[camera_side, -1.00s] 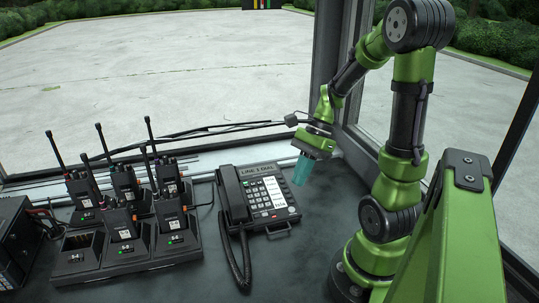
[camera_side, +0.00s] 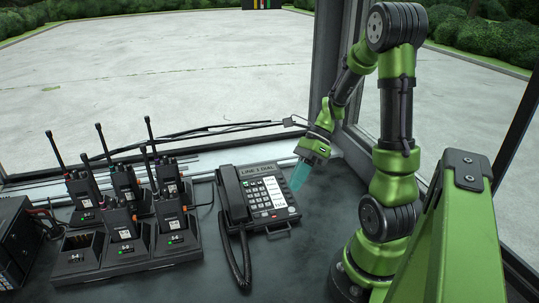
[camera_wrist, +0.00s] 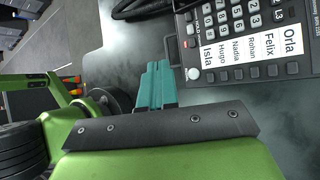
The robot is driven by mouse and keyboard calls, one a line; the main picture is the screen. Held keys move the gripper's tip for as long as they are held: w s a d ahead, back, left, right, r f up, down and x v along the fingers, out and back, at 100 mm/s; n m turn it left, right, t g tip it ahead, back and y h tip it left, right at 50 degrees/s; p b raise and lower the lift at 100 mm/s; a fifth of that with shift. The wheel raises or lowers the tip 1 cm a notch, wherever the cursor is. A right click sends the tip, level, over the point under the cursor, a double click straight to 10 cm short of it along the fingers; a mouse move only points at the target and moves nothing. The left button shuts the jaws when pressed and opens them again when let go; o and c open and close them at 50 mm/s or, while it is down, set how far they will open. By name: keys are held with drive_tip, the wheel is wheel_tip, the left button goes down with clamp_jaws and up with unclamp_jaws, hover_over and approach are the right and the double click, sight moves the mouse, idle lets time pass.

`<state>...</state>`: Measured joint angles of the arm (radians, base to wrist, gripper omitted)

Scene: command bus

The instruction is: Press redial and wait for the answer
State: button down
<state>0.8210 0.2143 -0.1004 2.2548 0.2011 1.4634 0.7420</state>
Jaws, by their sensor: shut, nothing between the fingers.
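The desk phone (camera_side: 272,222) sits on the dark desk, its corded handset (camera_side: 232,194) lying along its left side. Its display (camera_side: 258,170) reads "LINE 1 DIAL". My gripper (camera_side: 296,186) has teal fingers, shut and empty, pointing down just right of the phone's keypad side; I cannot tell whether they touch it. In the wrist view the gripper (camera_wrist: 158,66) is beside the phone (camera_wrist: 205,45), apart from it in the picture. The name card (camera_wrist: 262,48) there lists Orla, Felix, Rohan, Nadia, Hugo and Isla. I cannot pick out the redial key.
A charger rack (camera_side: 125,262) with several handheld radios stands left of the phone. A dark box (camera_side: 12,250) is at the far left edge. Cables (camera_side: 210,130) run along the window sill. The desk (camera_side: 290,262) in front of the phone is clear.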

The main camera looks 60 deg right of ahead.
sight(294, 209)
drive_tip(key=shift+w+d+f, duration=0.15)
drive_tip(key=shift+f, duration=1.4)
drive_tip(key=shift+w+d+f, duration=0.15)
drive_tip(key=shift+f, duration=1.35)
drive_tip(key=shift+f, duration=0.1)
drive_tip(key=shift+f, duration=0.3)
drive_tip(key=shift+w+d+f, duration=0.1)
drive_tip(key=shift+f, duration=0.2)
drive_tip(key=shift+r, duration=0.7)
drive_tip(key=shift+s+a+r, duration=0.1)
drive_tip(key=shift+r, duration=0.75)
drive_tip(key=shift+s+a+r, duration=0.15)
drive_tip(key=shift+r, duration=0.65)
drive_tip(key=shift+s+a+r, duration=0.1)
drive_tip(key=shift+r, duration=0.75)
